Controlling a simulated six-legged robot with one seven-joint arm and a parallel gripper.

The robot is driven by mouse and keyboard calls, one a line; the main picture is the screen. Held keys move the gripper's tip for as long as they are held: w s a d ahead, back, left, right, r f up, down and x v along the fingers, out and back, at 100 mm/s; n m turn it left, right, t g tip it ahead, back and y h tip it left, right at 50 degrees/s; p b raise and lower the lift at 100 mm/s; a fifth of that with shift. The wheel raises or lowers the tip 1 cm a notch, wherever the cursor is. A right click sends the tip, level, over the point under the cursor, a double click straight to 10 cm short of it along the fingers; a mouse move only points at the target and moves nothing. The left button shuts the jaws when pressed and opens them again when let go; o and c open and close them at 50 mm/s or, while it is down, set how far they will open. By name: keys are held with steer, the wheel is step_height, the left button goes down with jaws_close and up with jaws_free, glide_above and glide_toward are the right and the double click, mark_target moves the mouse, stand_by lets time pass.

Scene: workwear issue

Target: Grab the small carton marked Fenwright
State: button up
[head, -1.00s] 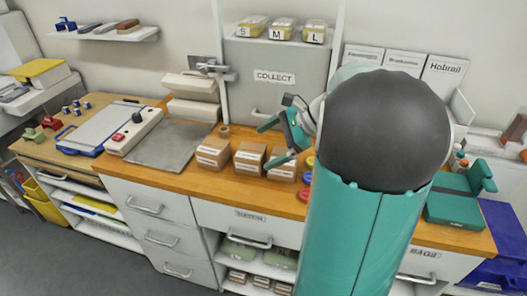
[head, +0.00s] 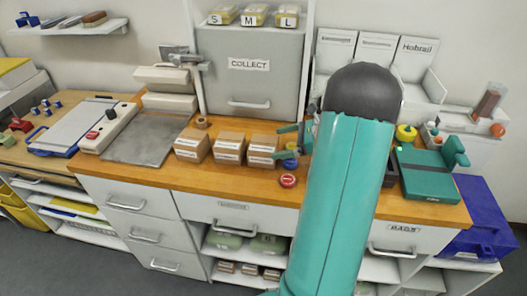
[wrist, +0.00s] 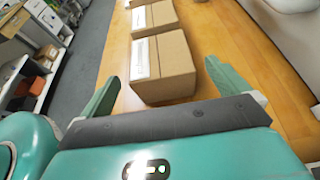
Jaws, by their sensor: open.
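Three small brown cartons with white labels stand in a row on the wooden counter: a left one (head: 193,146), a middle one (head: 229,148) and a right one (head: 262,151). The label print is too small to read, so I cannot tell which is marked Fenwright. My gripper (head: 284,143) is open at the right end of the row, beside the right carton. In the wrist view that nearest carton (wrist: 170,68) lies ahead between the two spread fingers (wrist: 161,72), with a gap showing on each side. Another carton (wrist: 155,18) stands beyond it.
A red round item (head: 288,181) and a blue one (head: 291,163) sit near my gripper. A brown roll (head: 202,122) stands behind the cartons. The grey COLLECT cabinet (head: 250,85) rises behind, and a grey mat (head: 146,142) lies left. The counter strip before the cartons is clear.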

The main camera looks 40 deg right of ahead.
mark_target(261, 146)
steer(key=x, duration=0.7)
steer(key=shift+w+a, duration=0.15)
steer(key=shift+c, duration=0.4)
steer(key=c, duration=1)
steer(key=shift+o, duration=0.2)
